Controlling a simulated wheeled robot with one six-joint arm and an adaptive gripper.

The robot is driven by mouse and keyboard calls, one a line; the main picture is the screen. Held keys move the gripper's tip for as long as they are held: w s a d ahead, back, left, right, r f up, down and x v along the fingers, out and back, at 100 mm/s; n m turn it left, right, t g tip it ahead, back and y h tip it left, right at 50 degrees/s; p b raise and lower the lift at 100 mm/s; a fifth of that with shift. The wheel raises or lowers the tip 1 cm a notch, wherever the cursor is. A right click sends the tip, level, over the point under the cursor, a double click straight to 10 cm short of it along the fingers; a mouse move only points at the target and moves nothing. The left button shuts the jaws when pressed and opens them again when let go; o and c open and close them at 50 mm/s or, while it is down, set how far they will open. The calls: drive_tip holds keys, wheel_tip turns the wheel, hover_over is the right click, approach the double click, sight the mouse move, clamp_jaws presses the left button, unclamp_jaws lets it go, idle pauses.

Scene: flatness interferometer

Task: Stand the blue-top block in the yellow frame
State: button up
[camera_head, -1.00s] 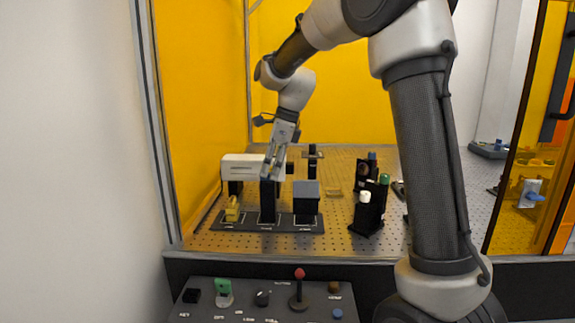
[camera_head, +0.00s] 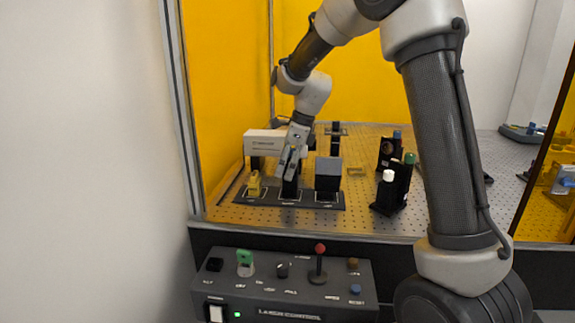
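A black upright piece with a blue top (camera_head: 398,135) stands at the back right of the perforated table, partly hidden by the pieces in front of it; it looks like the blue-top block. A small yellowish outline (camera_head: 356,172) lies on the table to its left and looks like the yellow frame; nothing shows standing in it. My gripper (camera_head: 287,174) points down over the front left of the table, left of both. Its fingertips overlap a black post (camera_head: 291,190); I cannot tell whether they touch it. The fingers are too small to read as open or shut.
The dark front plate (camera_head: 265,203) holds a yellow piece (camera_head: 254,184) and a dark grey-topped block (camera_head: 328,172). A white-topped piece (camera_head: 388,191) and a green-topped piece (camera_head: 406,176) stand at right. A control box (camera_head: 285,290) is in front.

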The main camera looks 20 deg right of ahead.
drive_tip(key=c, duration=1)
drive_tip(key=shift+r, duration=3.1)
